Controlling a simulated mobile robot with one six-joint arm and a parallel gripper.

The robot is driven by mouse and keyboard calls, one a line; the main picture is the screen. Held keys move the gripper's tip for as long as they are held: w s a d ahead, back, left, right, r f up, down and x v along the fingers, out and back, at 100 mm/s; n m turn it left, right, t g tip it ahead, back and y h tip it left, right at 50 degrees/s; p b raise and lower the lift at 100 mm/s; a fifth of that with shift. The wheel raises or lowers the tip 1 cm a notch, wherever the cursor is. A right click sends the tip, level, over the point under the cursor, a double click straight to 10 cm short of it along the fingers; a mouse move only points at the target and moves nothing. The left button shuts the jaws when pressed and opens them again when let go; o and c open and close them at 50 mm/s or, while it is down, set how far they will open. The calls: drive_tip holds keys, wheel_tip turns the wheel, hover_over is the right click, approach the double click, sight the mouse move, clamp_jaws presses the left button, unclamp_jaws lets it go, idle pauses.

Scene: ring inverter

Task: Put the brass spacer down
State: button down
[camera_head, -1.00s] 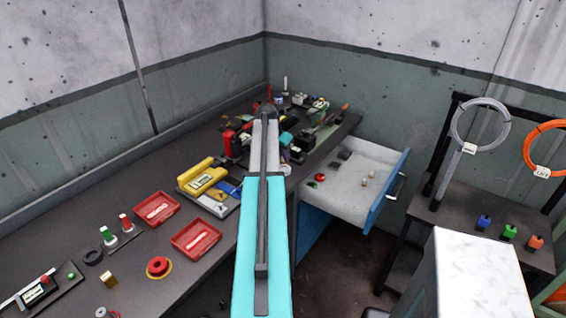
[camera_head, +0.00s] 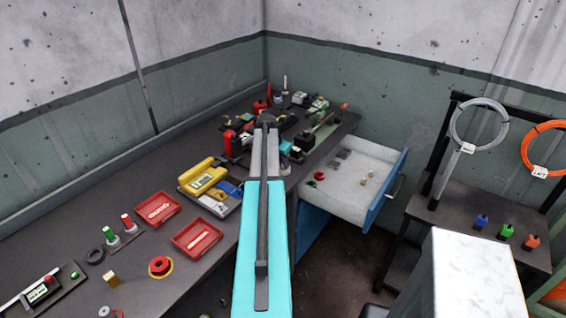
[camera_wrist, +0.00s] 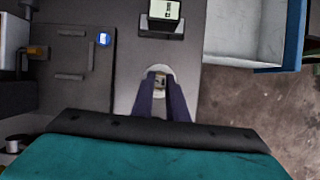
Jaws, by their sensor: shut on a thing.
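My gripper (camera_wrist: 160,77) shows in the wrist view with its two dark fingers shut on a small brass-coloured piece, the brass spacer (camera_wrist: 160,83). The spacer is partly hidden between the fingers. A pale round shape lies just around and behind the fingertips, over the grey bench top (camera_wrist: 128,75). I cannot tell whether the spacer touches the surface. In the head view my own arm covers the gripper and the spacer.
A device with a lit display (camera_wrist: 162,10) stands just ahead of the fingertips. The open drawer (camera_head: 345,192) with small parts lies to the right. Red trays (camera_head: 197,238), a yellow meter (camera_head: 205,181) and a small brass-coloured block (camera_head: 111,278) sit on the bench.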

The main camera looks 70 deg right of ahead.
drive_tip(key=c, duration=1.7)
unclamp_jaws()
drive_tip(key=shift+c, duration=0.2)
drive_tip(key=shift+r, duration=0.25)
drive_tip(key=b+v, duration=0.3)
drive_tip(key=v, duration=0.8)
drive_tip(key=shift+a+r, duration=0.25)
drive_tip(key=shift+r, duration=0.1)
drive_tip(key=shift+w, duration=0.1)
